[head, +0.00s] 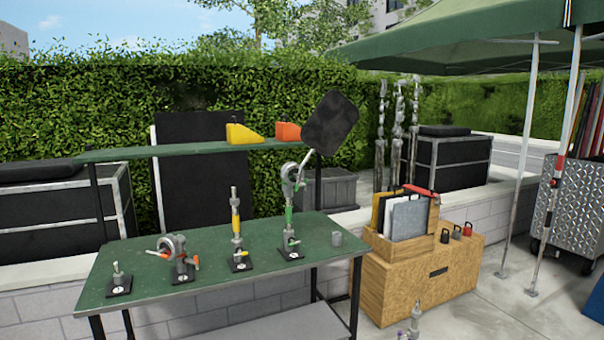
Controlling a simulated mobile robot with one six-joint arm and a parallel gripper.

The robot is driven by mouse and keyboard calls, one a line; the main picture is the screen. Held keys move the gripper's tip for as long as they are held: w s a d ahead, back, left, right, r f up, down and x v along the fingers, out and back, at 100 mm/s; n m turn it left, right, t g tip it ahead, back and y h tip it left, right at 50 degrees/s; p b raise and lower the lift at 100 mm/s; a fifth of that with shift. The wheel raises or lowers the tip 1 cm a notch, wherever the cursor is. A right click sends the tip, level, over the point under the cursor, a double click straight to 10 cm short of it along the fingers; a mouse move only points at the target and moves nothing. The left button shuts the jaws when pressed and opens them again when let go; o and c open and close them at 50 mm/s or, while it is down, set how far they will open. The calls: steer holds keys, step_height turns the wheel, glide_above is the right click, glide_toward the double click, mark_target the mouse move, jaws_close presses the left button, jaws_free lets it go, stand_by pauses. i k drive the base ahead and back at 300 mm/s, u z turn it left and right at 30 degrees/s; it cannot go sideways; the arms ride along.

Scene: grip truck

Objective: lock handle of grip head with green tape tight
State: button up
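The grip head with green tape (290,178) stands at the right part of the green work table (205,283). It sits on top of an upright post with a green band (289,216), on a black base plate (290,251). Green also shows at the right side of the head, likely its handle; how tight it is cannot be told. A rod runs up right from the head to a tilted black flag (330,122). My gripper is not in view.
A head with orange parts (181,257), a yellow-banded post (236,229) and a short pin (118,278) stand left on the table. A shelf (190,150) is behind; a wooden crate (420,292) stands to the right.

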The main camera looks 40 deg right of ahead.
mark_target(297, 176)
steer(key=i, duration=0.95)
steer(key=u, duration=0.05)
